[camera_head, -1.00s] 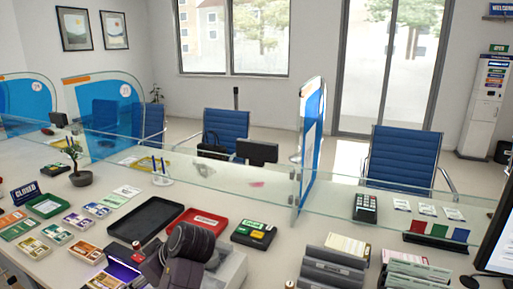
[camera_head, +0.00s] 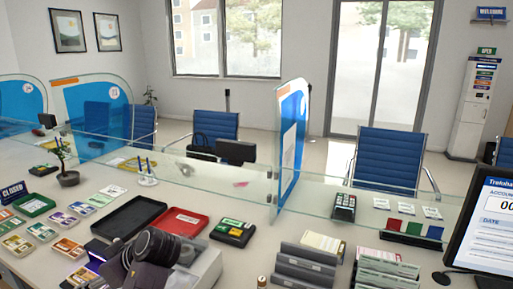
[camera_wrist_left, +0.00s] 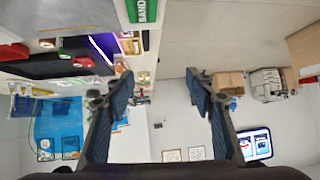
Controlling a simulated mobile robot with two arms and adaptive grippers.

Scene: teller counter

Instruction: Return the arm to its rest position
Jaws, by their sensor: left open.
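In the wrist view my left gripper (camera_wrist_left: 161,88) is open, with two dark fingers wide apart and nothing between them. The picture there is turned, with walls and floor behind the fingers. In the head view a dark part of my left arm (camera_head: 152,250) shows at the bottom, over the counter in front of the black tray (camera_head: 113,235) and red tray (camera_head: 205,223). The fingertips cannot be made out in that view. My right gripper is not in view.
The counter (camera_head: 235,270) holds banknote stacks (camera_head: 42,233), a green tray (camera_head: 34,206), a black box with coloured pads (camera_head: 233,232), grey file holders (camera_head: 305,265) and a monitor (camera_head: 490,215). A glass screen (camera_head: 235,178) runs along the back, with a blue divider (camera_head: 291,140).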

